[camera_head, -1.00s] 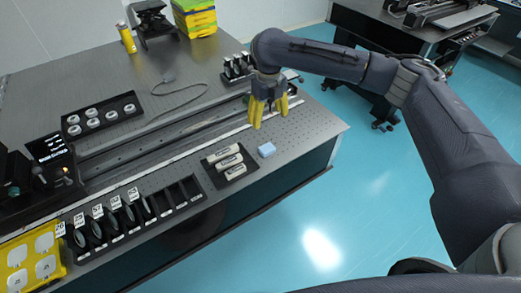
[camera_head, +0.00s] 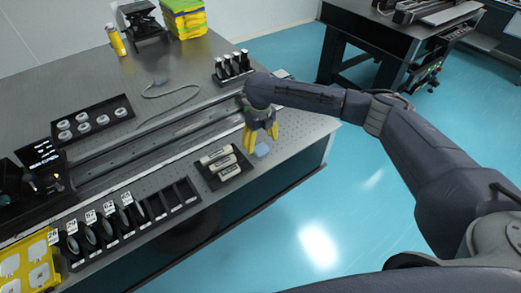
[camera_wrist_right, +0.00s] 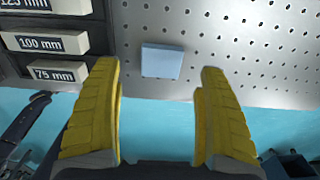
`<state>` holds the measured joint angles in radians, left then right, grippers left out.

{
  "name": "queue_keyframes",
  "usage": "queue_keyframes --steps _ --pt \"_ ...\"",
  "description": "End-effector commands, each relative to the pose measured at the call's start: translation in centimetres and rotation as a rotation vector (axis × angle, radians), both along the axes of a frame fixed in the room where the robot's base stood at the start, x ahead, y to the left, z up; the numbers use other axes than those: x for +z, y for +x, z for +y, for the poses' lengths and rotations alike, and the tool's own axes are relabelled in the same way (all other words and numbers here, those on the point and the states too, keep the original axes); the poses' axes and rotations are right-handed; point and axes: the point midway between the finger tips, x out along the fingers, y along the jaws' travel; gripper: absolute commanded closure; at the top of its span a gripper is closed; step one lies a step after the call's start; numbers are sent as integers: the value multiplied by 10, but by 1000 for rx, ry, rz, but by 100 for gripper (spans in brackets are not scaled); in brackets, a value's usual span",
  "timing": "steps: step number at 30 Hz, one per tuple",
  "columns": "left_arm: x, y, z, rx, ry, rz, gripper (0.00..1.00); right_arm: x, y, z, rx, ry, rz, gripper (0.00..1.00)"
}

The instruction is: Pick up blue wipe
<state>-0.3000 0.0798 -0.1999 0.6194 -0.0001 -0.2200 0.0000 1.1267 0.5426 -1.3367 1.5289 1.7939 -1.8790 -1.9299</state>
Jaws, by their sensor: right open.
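The blue wipe (camera_head: 261,150) is a small light-blue block lying on the perforated table top near its right front edge. It also shows in the right wrist view (camera_wrist_right: 162,62), ahead of and between the fingers. My right gripper (camera_head: 260,139) has yellow fingers, which are open and empty. It hangs just above and behind the wipe in the head view, and a finger passes close to it. In the right wrist view the fingertips (camera_wrist_right: 160,75) stand apart on either side of the wipe. I cannot see my left gripper.
A black tray with white labelled blocks (camera_head: 218,160) stands just left of the wipe. A rail (camera_head: 160,135) runs along the table behind. A rack of black holders (camera_head: 232,64) stands farther back. The table's front edge is close to the wipe.

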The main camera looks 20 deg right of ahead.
Motion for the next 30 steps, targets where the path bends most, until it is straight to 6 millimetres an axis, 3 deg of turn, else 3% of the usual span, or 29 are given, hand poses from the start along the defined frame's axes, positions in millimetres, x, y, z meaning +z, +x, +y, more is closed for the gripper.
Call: queue_keyframes --steps 9,21,30 --pt "0 0 0 0 0 0 67 -37 1 0 -1 0 2 24" --pt "0 0 0 0 0 0 67 -43 2 -1 -1 0 1 24" --pt "0 0 0 0 0 0 67 -43 2 -1 -1 0 1 59"
